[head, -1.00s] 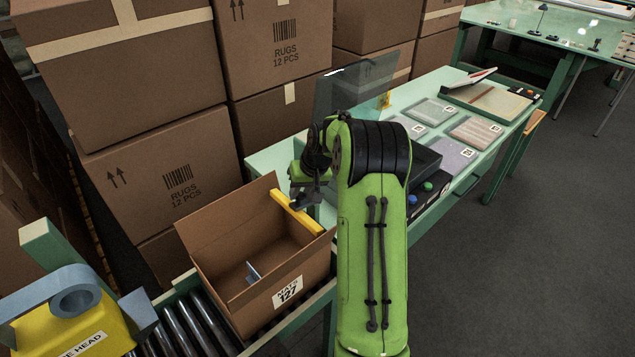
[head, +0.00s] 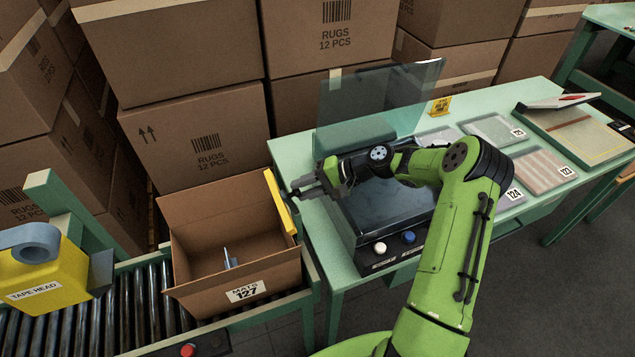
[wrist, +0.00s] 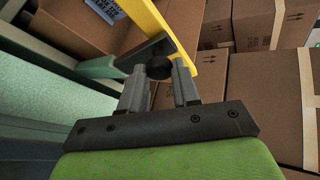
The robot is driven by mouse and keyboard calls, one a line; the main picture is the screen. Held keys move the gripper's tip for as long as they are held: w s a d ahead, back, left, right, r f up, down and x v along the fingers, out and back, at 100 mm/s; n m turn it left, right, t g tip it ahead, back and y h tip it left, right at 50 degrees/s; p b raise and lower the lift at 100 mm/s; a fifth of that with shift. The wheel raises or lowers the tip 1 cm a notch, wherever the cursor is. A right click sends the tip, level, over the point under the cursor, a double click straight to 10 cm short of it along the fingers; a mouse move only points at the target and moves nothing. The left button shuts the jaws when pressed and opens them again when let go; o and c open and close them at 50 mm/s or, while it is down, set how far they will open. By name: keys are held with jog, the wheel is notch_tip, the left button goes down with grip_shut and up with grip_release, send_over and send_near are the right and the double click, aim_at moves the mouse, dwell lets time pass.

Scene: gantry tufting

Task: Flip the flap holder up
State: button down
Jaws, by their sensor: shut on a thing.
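The yellow flap holder (head: 280,203) is a flat bar along the right edge of the open cardboard box (head: 186,292). It stands on edge there, steeply tilted. My gripper (head: 298,191) comes in from the right, beside the holder. In the wrist view my gripper (wrist: 160,75) is shut on a round black knob (wrist: 159,67), next to a dark bracket on the yellow flap holder (wrist: 178,32). The far side of the knob is hidden. The box has a "MATS 127" label on its front and a small bluish piece inside.
The box sits on a roller conveyor (head: 82,307) with a yellow tape head (head: 42,272) at left. A green table (head: 300,150) at right carries a black press with a clear raised panel (head: 385,98) and mat samples. Stacked rug cartons (head: 195,145) stand behind.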

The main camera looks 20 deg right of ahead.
jog(key=shift+d+f+m+t+y+b, duration=0.15)
jog(key=shift+d+f+m+y+b, duration=0.15)
jog(key=shift+d+y+b, duration=0.35)
jog(key=shift+d+f+m+t+y+b, duration=0.25)
jog(key=shift+d+f+y+b, duration=0.15)
jog(key=shift+y, duration=0.55)
jog(key=shift+d+f+m+t+y+b, duration=0.1)
jog(key=shift+d+f+m+y+b, duration=0.25)
jog(key=shift+y, duration=0.45)
jog(key=shift+d, duration=0.1)
jog(key=c, duration=0.8)
grip_release()
jog(key=shift+c, duration=0.2)
jog(key=shift+d, duration=0.1)
jog(key=f+b+v, duration=0.1)
jog(key=b+v, duration=0.2)
jog(key=v, duration=1.2)
jog(key=shift+d+r, duration=0.3)
